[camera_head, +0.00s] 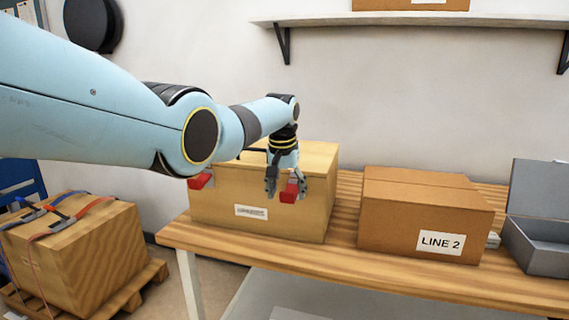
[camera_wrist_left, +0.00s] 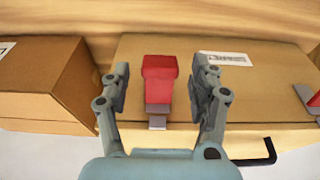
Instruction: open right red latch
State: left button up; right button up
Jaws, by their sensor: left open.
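A wooden box (camera_head: 230,215) with two red latches on its front stands on the wooden table. The right red latch (camera_head: 290,191) is at the box's upper front edge; it also shows in the left wrist view (camera_wrist_left: 159,72), between the fingers. My left gripper (camera_head: 285,186) is open, with one finger on each side of this latch. Whether the fingers touch it I cannot tell. The left red latch (camera_head: 200,181) is partly behind my left arm and shows at the right edge of the left wrist view (camera_wrist_left: 308,96). My right gripper is not in view.
A cardboard box (camera_head: 390,225) labelled LINE 2 stands right of the wooden box, with a narrow gap. A grey open case (camera_head: 540,240) is at the far right. A strapped crate (camera_head: 80,262) sits on a pallet at left. A shelf (camera_head: 400,20) hangs above.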

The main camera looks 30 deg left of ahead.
pick_arm(q)
jog(key=v, duration=1)
jog(key=shift+s+d+f, duration=0.1)
jog(key=s+d+f+g+b, duration=0.1)
jog(key=s+f+g+b, duration=0.1)
jog(key=s+f, duration=1.2)
jog(key=s+d+f+g+b, duration=0.1)
jog(key=s+f+g+b, duration=0.1)
jog(key=s+f, duration=1.2)
jog(key=s+f+g+b, duration=0.1)
jog(key=s+f+g, duration=0.2)
jog(key=s+f, duration=1.15)
jog(key=s+d+f+m+t+b, duration=0.2)
jog(key=s+f+m+b, duration=0.15)
jog(key=s+f, duration=2.15)
jog(key=w+t, duration=0.1)
jog(key=w+r+t, duration=0.1)
jog(key=w+t, duration=0.1)
jog(key=shift+w+d+r, duration=0.15)
jog(key=shift+w+r, duration=0.05)
jog(key=shift+r, duration=0.05)
